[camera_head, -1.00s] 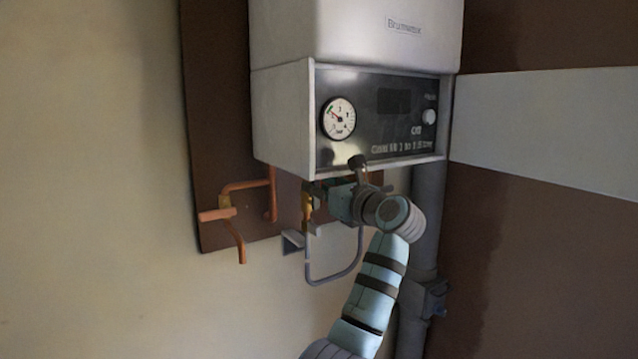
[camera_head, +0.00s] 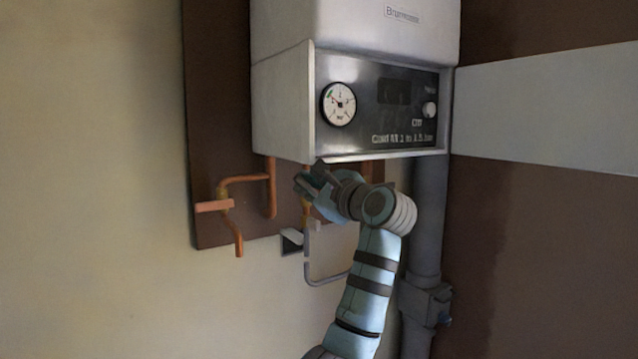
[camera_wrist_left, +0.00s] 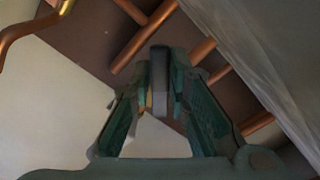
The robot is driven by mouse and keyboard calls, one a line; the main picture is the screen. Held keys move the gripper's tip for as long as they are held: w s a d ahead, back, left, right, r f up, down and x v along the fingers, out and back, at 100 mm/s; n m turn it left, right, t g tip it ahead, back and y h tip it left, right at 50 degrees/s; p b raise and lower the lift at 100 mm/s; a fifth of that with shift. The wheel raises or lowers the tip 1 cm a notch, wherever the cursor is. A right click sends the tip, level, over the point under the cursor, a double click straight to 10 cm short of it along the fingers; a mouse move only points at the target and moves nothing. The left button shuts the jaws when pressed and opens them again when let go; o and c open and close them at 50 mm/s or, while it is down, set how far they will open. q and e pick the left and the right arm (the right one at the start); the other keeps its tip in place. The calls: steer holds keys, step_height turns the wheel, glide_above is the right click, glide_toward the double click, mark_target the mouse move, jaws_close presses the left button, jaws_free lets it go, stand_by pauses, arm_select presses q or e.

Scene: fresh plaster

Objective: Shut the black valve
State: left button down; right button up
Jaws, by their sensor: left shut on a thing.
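My left gripper (camera_head: 312,184) is under the white boiler, at the copper pipework. In the left wrist view its fingers (camera_wrist_left: 160,85) are closed on a dark grey, narrow piece (camera_wrist_left: 160,72), which looks like the handle of the black valve. The valve's body is hidden behind my gripper and wrist in the head view, so its angle to the pipe cannot be told there. A round gauge (camera_head: 338,104) on the boiler's front panel shows, but its reading is too small to be sure of. My right gripper is not in view.
The boiler (camera_head: 283,100) hangs just above my gripper. Copper pipes (camera_head: 230,203) stand out to the left on a brown board (camera_head: 213,120). A grey looped hose (camera_head: 325,281) hangs below. A thick grey pipe (camera_head: 428,215) runs down on the right.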

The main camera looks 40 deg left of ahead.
arm_select(q)
steer(key=f+n+b, duration=0.1)
steer(key=n, duration=0.2)
steer(key=s+f+n+b, duration=0.1)
steer(key=n+b, duration=0.1)
steer(key=n, duration=0.1)
steer(key=f+n+b, duration=0.1)
steer(key=n+b, duration=0.1)
steer(key=n, duration=0.1)
steer(key=shift+s+a+f+n, duration=0.15)
steer(key=shift+f+n, duration=0.1)
steer(key=shift+n, duration=0.05)
steer(key=c, duration=1.6)
jaws_free()
steer(key=b+v, duration=0.1)
steer(key=v, duration=1.1)
steer(key=shift+b, duration=0.4)
steer(key=shift+a+r, duration=0.1)
